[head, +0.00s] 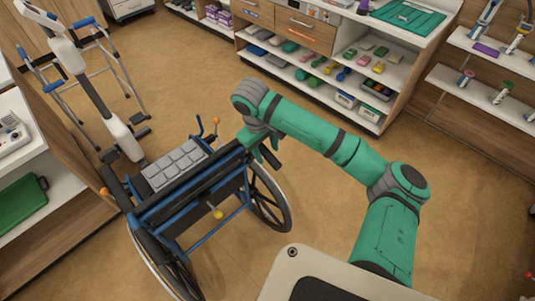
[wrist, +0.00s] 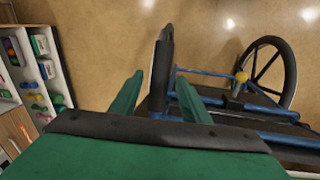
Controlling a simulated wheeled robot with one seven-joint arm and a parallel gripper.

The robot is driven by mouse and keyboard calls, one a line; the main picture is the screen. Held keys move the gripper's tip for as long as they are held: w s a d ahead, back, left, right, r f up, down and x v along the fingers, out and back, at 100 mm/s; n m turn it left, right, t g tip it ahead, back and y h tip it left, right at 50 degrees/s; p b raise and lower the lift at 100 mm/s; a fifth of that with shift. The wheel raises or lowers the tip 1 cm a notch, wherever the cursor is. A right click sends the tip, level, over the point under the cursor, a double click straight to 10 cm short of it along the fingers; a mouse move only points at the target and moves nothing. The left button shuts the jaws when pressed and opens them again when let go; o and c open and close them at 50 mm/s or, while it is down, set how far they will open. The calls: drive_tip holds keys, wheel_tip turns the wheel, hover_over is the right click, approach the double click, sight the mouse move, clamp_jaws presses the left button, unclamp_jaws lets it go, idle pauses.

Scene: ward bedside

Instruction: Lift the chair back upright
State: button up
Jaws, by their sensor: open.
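The chair is a wheelchair with a blue frame (head: 205,237), a grey padded cushion (head: 175,166) and a black back panel (head: 190,206). It stands left of centre in the head view, its large wheels (head: 270,200) at the sides. My gripper (head: 264,150) is at the right end of the chair's back, by a black push handle (head: 272,156). In the wrist view the green fingers of my gripper (wrist: 160,80) are apart, with the black handle (wrist: 163,58) between them. I cannot tell whether either finger touches it.
A walking frame (head: 122,73) and a white-grey post-like device (head: 95,95) stand behind the chair. A cabinet (head: 35,170) is close on the left. Shelves (head: 310,82) with small items line the back. Brown floor (head: 330,215) is clear to the right.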

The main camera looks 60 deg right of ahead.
wheel_tip(320, 180, up, 8)
drive_tip(key=a, duration=0.1)
drive_tip(key=shift+w+a+f, duration=0.15)
drive_tip(key=shift+w, duration=0.15)
drive_tip(key=shift+c, duration=0.3)
